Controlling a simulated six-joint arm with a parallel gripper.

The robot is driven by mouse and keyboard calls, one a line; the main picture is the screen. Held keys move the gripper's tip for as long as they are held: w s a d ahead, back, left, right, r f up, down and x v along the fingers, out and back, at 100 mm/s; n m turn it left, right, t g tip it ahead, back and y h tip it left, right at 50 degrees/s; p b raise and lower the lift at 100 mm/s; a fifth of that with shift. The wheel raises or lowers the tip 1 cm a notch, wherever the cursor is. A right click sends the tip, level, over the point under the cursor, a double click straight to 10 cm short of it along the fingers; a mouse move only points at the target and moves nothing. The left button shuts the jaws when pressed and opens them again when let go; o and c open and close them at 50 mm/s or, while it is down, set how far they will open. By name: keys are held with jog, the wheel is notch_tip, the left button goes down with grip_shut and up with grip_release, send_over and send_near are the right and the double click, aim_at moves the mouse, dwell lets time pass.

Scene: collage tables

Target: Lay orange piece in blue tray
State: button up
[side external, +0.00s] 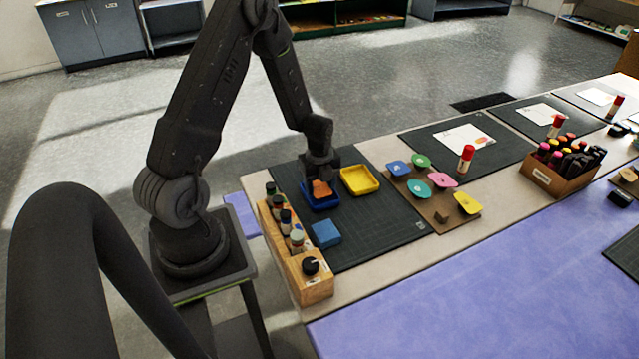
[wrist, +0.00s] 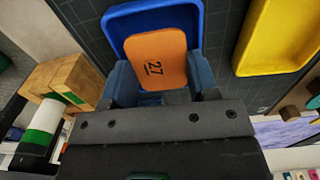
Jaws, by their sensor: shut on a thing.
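The orange piece (side external: 321,188) is held at my gripper (side external: 321,178), over the blue tray (side external: 334,203) on the dark mat. In the wrist view the orange piece (wrist: 157,60), marked 27, sits between the two fingers of my gripper (wrist: 158,85), which are shut on it. The blue tray (wrist: 193,20) shows behind and around the piece's far end. I cannot tell whether the piece touches the tray floor.
A yellow tray (side external: 376,186) stands just right of the blue tray. A blue block (side external: 326,234) lies in front. A wooden rack (side external: 315,286) with several bottles runs along the left mat edge. A board with coloured pieces (side external: 435,208) is further right. The mat's right part is clear.

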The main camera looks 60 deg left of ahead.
jog(key=o, duration=0.8)
jog(key=shift+r, duration=3.5)
